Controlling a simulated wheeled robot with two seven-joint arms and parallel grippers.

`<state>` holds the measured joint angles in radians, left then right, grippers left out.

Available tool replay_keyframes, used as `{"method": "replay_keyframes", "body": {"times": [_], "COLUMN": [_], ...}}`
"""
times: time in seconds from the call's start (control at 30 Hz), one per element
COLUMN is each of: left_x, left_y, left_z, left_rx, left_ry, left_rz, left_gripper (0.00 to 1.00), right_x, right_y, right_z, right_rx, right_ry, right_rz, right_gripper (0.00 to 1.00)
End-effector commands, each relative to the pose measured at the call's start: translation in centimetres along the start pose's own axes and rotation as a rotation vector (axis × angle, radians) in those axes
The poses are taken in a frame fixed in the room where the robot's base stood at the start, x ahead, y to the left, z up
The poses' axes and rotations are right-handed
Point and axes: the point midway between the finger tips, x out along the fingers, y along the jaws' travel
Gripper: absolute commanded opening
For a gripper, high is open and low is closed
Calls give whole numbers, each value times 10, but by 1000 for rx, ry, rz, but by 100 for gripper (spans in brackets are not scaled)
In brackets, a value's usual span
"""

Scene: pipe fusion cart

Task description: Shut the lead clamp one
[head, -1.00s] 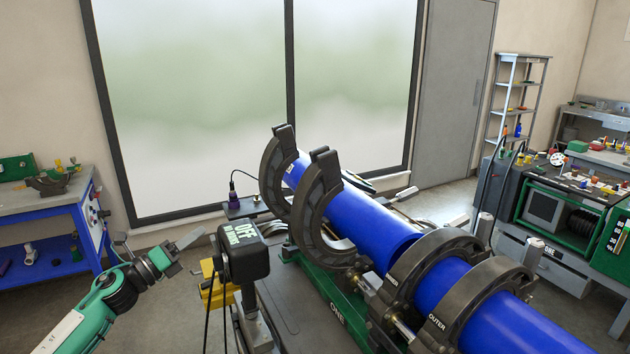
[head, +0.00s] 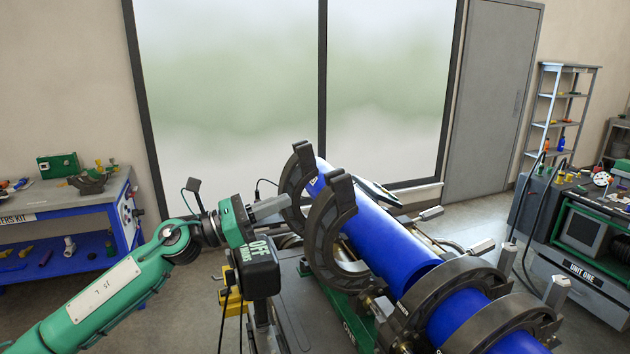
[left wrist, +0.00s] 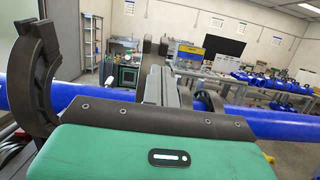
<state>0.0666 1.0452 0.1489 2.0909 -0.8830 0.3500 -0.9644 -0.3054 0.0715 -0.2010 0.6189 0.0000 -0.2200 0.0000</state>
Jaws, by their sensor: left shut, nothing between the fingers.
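Two dark clamps stand on the blue pipe at the cart's far end, with their half-rings raised and open: the far one (head: 291,190) and the nearer one (head: 322,235). I cannot tell which is lead clamp one. My left gripper (head: 284,202) is shut and empty, its fingertips at the left side of the far clamp's raised half; contact cannot be told. In the left wrist view the fingers (left wrist: 158,75) point ahead, with an open dark clamp half (left wrist: 40,85) at left. The blue pipe (head: 385,235) lies through the cart. My right gripper is not in view.
Two further dark clamps (head: 450,290) close over the near pipe. A black box marked OFF (head: 258,275) stands just below my left gripper. A blue workbench (head: 75,215) is at left, and a unit (head: 575,285) at right. Floor shows between bench and cart.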

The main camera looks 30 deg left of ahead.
Motion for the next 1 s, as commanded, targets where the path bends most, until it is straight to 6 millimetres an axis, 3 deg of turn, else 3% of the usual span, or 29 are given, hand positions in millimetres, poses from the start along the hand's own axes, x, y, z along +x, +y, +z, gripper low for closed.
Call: {"method": "replay_keyframes", "body": {"times": [0.53,1.0], "left_x": [67,82], "left_y": [0,0], "left_z": [5,-1], "left_rx": [-1,-1], "left_ry": [-2,0], "left_rz": [1,1], "left_gripper": [0,0], "right_x": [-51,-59], "right_y": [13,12], "right_z": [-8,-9], "right_rx": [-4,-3], "right_ry": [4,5], "right_rz": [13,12], "right_gripper": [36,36]}}
